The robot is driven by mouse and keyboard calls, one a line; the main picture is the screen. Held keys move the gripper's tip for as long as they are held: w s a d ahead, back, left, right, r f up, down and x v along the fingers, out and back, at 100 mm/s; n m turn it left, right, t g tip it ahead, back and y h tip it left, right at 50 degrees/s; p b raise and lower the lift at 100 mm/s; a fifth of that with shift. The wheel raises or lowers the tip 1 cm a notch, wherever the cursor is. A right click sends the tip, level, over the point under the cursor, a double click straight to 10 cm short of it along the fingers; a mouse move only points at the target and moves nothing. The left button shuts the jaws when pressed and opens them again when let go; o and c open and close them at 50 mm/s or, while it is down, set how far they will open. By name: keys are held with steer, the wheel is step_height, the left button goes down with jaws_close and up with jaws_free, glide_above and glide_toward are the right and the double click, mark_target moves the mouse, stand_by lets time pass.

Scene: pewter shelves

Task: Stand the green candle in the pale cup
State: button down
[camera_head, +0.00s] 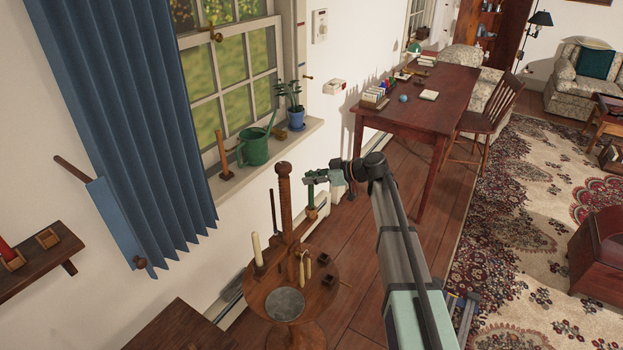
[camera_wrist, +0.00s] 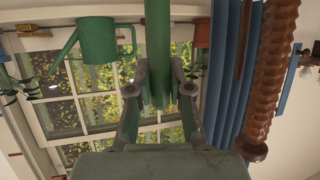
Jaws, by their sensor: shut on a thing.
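My gripper (camera_head: 320,178) is shut on the green candle (camera_head: 310,193), out beyond the far right of the round table. In the wrist view the green candle (camera_wrist: 158,50) stands between my fingers (camera_wrist: 160,88) and runs out of the top edge, so that end is hidden there. In the head view the candle hangs about upright, with a small tan-brown piece at its lower end; I cannot tell whether this is a cup. Two small dark square cups (camera_head: 328,256) sit on the table. I cannot tell which cup is the pale one.
The round table (camera_head: 322,300) carries a tall spiral post (camera_head: 284,190), a cream candle (camera_head: 257,250) and a grey disc (camera_head: 285,303). The spiral post also stands near my gripper in the wrist view (camera_wrist: 275,70). A watering can (camera_head: 253,148) stands on the windowsill.

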mark_target(311, 190)
steer(key=shift+f+b, duration=1.5)
steer(key=shift+b, duration=0.45)
stand_by(1.1)
stand_by(0.5)
steer(key=c, duration=1)
jaws_free()
